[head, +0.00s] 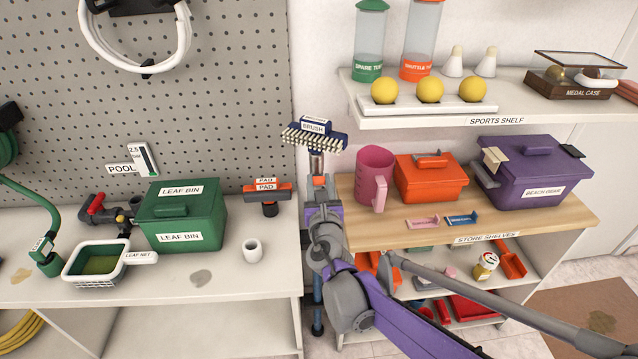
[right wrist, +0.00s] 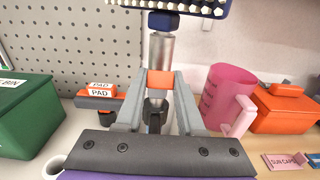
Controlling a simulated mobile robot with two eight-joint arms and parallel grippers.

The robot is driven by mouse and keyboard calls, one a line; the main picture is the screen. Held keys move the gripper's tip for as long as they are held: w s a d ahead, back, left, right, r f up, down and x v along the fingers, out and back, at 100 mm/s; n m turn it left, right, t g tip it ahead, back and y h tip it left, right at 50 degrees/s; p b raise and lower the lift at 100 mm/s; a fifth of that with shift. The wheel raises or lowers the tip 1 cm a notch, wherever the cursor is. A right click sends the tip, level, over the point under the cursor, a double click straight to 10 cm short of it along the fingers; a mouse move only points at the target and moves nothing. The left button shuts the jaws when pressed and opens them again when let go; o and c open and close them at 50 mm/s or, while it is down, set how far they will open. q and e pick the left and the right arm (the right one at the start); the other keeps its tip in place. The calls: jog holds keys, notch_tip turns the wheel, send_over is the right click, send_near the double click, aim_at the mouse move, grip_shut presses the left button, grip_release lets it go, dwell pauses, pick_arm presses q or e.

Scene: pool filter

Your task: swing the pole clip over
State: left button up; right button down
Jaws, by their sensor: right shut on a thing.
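The pole stands upright with a blue brush head (head: 314,135) labelled BRUSH on top. Its silver upper section (right wrist: 161,57) shows just below the brush in the right wrist view. An orange collar-like part, seemingly the pole clip (right wrist: 160,78), sits around the pole below that section. My right gripper (head: 319,192) is shut on this orange part, a finger on each side. A dark piece (right wrist: 155,112) shows below it between the fingers. The blue lower pole (head: 317,302) shows under my arm. My arm hides the pole's middle. My left gripper is not in view.
Left of the pole, the bench holds an orange pad (head: 268,195), white cup (head: 253,251), green leaf bin (head: 190,221) and leaf net (head: 95,262). Right of it, shelves hold a pink jug (head: 374,178), orange box (head: 430,178) and purple crate (head: 530,175).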

aim_at(317, 169)
jog(key=shift+r, duration=0.15)
jog(key=shift+w+r+g, duration=0.1)
jog(key=shift+w+g, duration=0.05)
jog(key=shift+g, duration=0.55)
jog(key=g+b, duration=0.1)
jog(key=b, duration=0.1)
jog(key=w+r+g+b, duration=0.1)
jog(key=g+b, duration=0.1)
jog(key=b, duration=0.1)
jog(key=shift+w, duration=0.1)
jog(key=shift+w+r+g+b, duration=0.2)
jog(key=shift+g+b, duration=0.15)
jog(key=shift+g, duration=0.2)
jog(key=shift+w+r+g+b, duration=0.2)
jog(key=shift+g+b, duration=0.1)
jog(key=shift+g, duration=0.25)
jog(key=c, duration=0.5)
grip_release()
